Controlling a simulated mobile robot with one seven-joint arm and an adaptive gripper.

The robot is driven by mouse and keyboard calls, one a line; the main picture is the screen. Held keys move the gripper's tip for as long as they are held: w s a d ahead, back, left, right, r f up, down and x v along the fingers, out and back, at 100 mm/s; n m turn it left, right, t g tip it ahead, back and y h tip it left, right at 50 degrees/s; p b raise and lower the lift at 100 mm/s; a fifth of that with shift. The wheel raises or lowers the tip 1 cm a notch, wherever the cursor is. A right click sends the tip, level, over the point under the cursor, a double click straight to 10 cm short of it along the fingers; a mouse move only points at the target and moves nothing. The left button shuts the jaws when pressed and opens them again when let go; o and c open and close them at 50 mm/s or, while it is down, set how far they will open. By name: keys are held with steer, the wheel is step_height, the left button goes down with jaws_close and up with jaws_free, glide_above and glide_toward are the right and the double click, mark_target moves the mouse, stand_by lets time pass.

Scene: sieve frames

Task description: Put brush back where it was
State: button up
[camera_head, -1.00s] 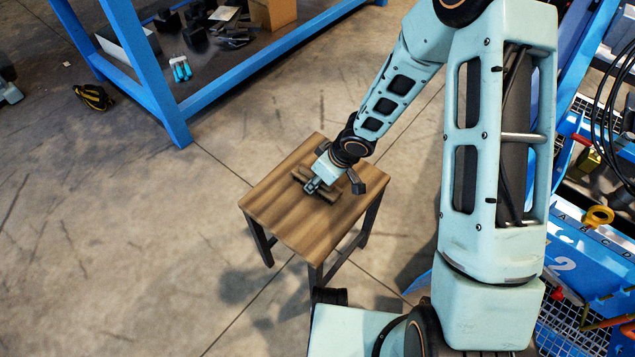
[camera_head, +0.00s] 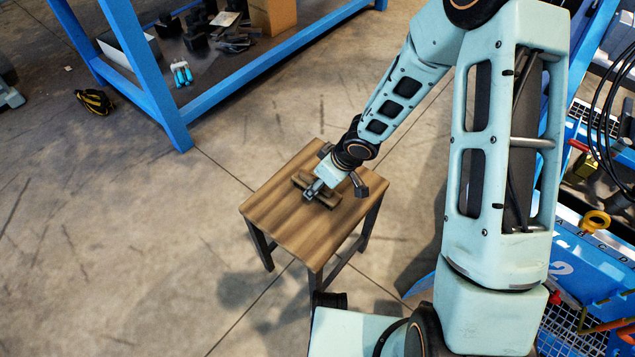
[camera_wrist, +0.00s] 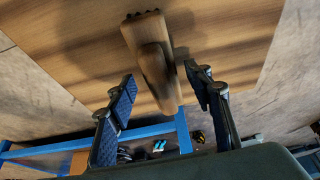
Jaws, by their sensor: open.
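The brush (camera_head: 328,199) is a brown wooden piece lying on a wood-topped stool (camera_head: 275,207), its colour close to the stool's top. In the wrist view the brush (camera_wrist: 155,65) shows a narrower wooden handle crossing over a wider block. My gripper (camera_head: 314,190) is over the stool and partly hides the brush in the head view. In the wrist view my gripper (camera_wrist: 160,80) is open, with one dark finger on each side of the brush. Gaps show between the fingers and the wood.
A blue-framed workbench (camera_head: 172,115) with several items on its lower shelf stands at the upper left. A blue rack with tools (camera_head: 590,255) stands at the right. A black and yellow item (camera_head: 95,101) lies on the floor. The floor left of the stool is clear.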

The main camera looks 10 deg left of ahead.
steer(key=p+v, duration=0.6)
steer(key=v, duration=0.4)
steer(key=shift+r, duration=0.1)
